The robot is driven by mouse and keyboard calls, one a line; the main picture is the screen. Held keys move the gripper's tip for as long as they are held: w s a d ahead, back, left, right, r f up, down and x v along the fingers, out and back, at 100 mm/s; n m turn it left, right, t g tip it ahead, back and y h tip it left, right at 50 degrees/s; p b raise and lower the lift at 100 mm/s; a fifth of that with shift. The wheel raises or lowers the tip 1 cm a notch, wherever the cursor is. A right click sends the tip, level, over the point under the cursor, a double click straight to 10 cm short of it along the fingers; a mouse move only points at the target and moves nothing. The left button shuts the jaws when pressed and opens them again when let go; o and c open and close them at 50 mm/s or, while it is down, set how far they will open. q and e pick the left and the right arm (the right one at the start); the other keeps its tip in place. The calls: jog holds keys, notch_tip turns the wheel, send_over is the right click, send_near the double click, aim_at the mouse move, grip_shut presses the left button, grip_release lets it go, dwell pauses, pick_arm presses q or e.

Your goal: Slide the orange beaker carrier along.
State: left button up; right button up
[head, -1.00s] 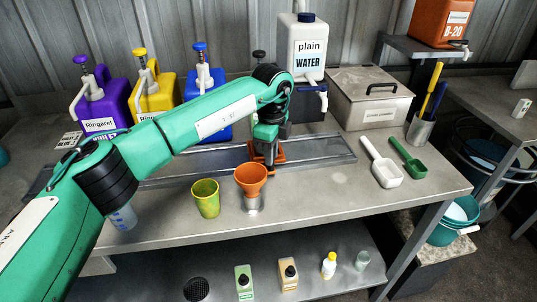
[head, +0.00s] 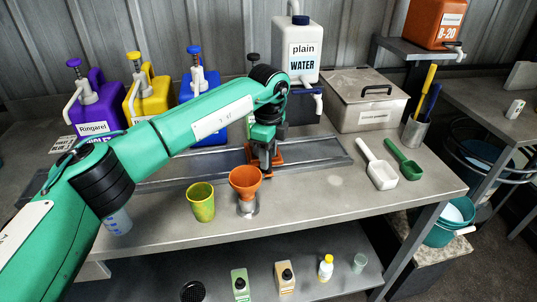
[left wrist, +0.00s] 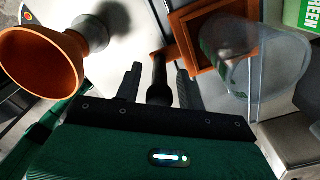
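The orange beaker carrier (head: 252,154) sits on the grey metal rail (head: 310,155) on the bench, partly hidden by my left gripper (head: 266,158). In the left wrist view the carrier (left wrist: 182,34) is a square orange frame with a dark handle (left wrist: 158,82) pointing toward my gripper. The two fingers of my left gripper (left wrist: 158,88) stand apart on either side of this handle, with narrow gaps showing. A clear beaker (left wrist: 268,75) overlaps the carrier's frame in that view; I cannot tell if it stands inside. My right gripper is not in view.
An orange funnel (head: 245,178) on a metal stand and a yellow-green cup (head: 201,203) stand in front of the rail. Purple (head: 92,108), yellow (head: 148,98) and blue dispensers and a white water container (head: 302,55) stand behind. White (head: 380,170) and green scoops lie right.

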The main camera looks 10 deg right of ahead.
pick_arm(q)
notch_tip(320, 180, up, 13)
jog(key=b, duration=0.1)
jog(key=shift+r, duration=0.2)
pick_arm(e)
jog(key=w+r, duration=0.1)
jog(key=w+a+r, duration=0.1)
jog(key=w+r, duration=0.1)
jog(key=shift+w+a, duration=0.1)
